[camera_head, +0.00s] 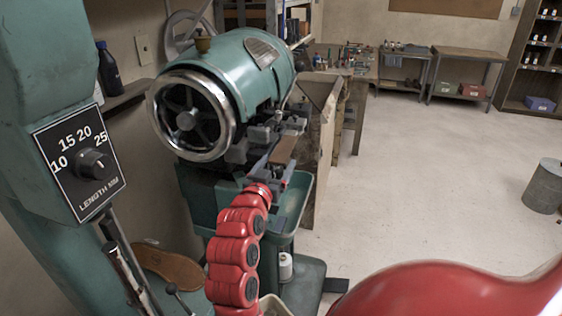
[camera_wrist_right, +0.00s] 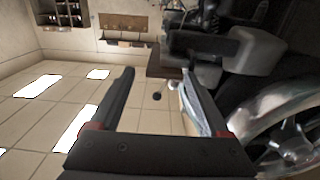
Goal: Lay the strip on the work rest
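A flat brown strip (camera_head: 283,150) lies at the front of the green stitching machine (camera_head: 255,72), level, among its grey metal parts. In the right wrist view the brown piece (camera_wrist_right: 165,62) shows just beyond the fingertips, close under the machine's grey head. My right gripper (camera_head: 273,172) is at the near end of the strip, its two dark fingers spread. In the wrist view the gripper (camera_wrist_right: 160,85) has a wide gap, with nothing clearly clamped. The work rest is not clearly distinguishable from the strip. My left gripper is not in view.
The machine's handwheel (camera_head: 190,118) stands left of the strip. A green column with a length dial (camera_head: 92,163) is in the left foreground. A brown sole (camera_head: 168,264) lies below it. Open floor (camera_head: 430,170) spreads to the right, with a metal bin (camera_head: 543,187).

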